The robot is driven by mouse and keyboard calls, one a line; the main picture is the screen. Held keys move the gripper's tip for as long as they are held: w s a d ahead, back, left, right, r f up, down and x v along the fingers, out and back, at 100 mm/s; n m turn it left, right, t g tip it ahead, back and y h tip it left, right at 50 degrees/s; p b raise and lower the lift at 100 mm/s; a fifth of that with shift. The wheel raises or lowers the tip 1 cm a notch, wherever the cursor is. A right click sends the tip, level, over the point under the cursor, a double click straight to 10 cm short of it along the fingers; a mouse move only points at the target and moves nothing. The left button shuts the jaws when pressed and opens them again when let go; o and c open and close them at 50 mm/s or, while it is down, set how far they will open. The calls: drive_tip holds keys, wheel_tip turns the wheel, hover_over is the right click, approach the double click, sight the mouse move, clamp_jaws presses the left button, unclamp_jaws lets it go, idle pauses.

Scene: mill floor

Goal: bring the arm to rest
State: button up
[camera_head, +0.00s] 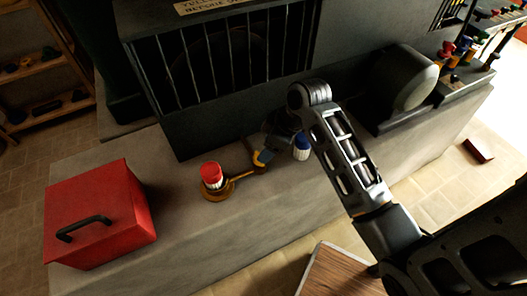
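My arm reaches in from the lower right over a pale stone ledge (200,245). My gripper (263,157) is a dark shape at the arm's far end, partly hidden behind the arm's elbow link. A yellow tip shows at its lower end, by the end of the handle of a brass pan-like piece (242,179). I cannot tell whether it touches the handle, or whether the fingers are open or shut. A red-topped, white-sided item (211,175) stands upright on the round part of the brass piece. A blue and white item (302,148) shows right of my gripper, beside the arm.
A red box with a dark handle (100,215) sits at the ledge's left end. A dark barred machine (220,75) stands behind. A rounded grey housing (405,78) and a rack of coloured knobs (460,50) are at right. A wooden surface (335,275) lies below the arm.

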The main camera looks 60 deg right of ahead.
drive_tip(key=shift+v, duration=1.1)
drive_tip(key=s+a+f+m+t+h, duration=0.1)
drive_tip(key=s+a+t+h, duration=0.25)
drive_tip(key=s+a, duration=0.55)
drive_tip(key=s+a+r+t+y, duration=0.1)
drive_tip(key=s+a+r+t, duration=0.2)
drive_tip(key=s+a+r, duration=0.2)
drive_tip(key=s+a+r+m+t+y+b, duration=0.1)
drive_tip(key=s+a+r+t, duration=0.3)
drive_tip(key=r, duration=0.6)
drive_tip(key=shift+s+a+r, duration=0.25)
drive_tip(key=shift+s+a, duration=0.6)
drive_tip(key=shift+s, duration=0.25)
drive_tip(key=shift+y, duration=0.25)
